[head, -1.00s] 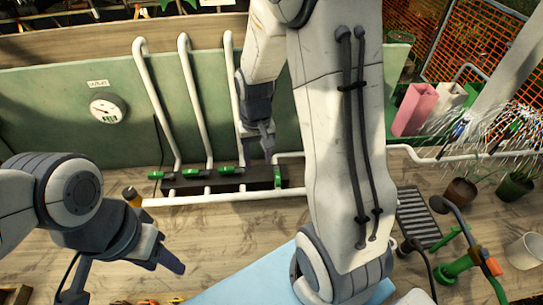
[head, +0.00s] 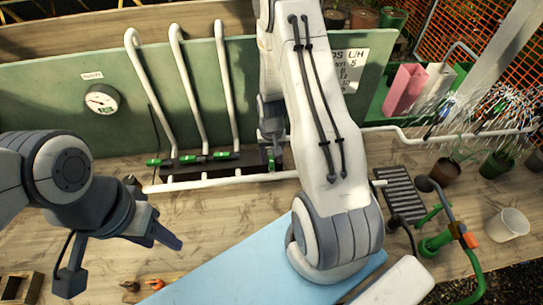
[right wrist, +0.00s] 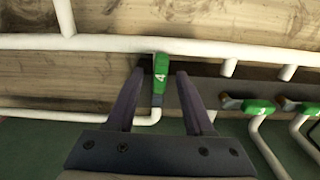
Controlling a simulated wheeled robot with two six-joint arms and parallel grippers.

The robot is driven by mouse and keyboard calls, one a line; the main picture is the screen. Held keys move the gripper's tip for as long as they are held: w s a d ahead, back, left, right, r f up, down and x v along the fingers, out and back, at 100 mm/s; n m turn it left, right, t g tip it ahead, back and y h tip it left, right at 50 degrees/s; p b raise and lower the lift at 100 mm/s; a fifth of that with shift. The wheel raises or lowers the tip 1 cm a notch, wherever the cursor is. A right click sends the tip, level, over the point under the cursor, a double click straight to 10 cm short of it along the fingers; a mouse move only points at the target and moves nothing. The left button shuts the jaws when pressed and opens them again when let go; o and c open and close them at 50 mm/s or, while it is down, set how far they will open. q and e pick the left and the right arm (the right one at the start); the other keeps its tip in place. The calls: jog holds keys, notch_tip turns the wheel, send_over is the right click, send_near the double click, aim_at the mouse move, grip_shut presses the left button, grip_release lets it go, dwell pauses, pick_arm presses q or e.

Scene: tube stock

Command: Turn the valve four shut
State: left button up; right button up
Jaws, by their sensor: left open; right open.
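Valve four has a green lever marked 4 (right wrist: 160,72), upright in the right wrist view; it also shows as a small green piece (head: 271,164) in the head view. My right gripper (right wrist: 159,75) is open, with one finger on each side of the lever in the picture; no contact is visible. In the head view the right gripper (head: 272,143) is partly hidden by my arm. Three other green valve levers (head: 190,158) lie sideways on the dark strip to the left. My left gripper (head: 168,228) is open and empty over the bench, away from the valves.
White pipes (head: 187,85) rise against a green panel (head: 60,125) with a round gauge (head: 102,99). A horizontal white pipe (head: 225,181) runs in front of the valves.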

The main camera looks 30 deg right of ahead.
jog(key=shift+f, duration=0.25)
grip_shut()
dwell(1.4)
